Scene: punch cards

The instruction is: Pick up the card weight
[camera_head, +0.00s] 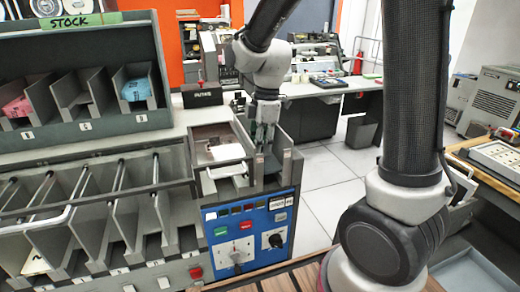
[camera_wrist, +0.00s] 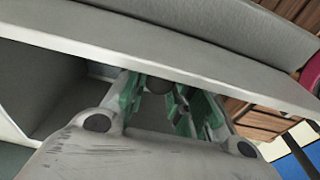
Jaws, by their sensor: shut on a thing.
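My gripper (camera_head: 264,140) points down into the open right-hand compartment of the card machine (camera_head: 249,228), beside the blue control panel. In the wrist view, my gripper (camera_wrist: 170,105) shows its green-padded fingers around a dark rounded knob (camera_wrist: 157,85), which looks like the top of the card weight. The fingers are shut on it. The rest of the weight is mostly hidden by the fingers and a grey machine edge (camera_wrist: 190,75). I cannot tell whether it is clear of the surface below.
A tray with pale cards (camera_head: 226,152) lies just left of my gripper. The sorting pockets (camera_head: 120,210) and the stock rack (camera_head: 85,125) with pink cards (camera_head: 18,106) and blue cards (camera_head: 136,90) stand to the left. Open tiled floor (camera_head: 325,180) lies to the right.

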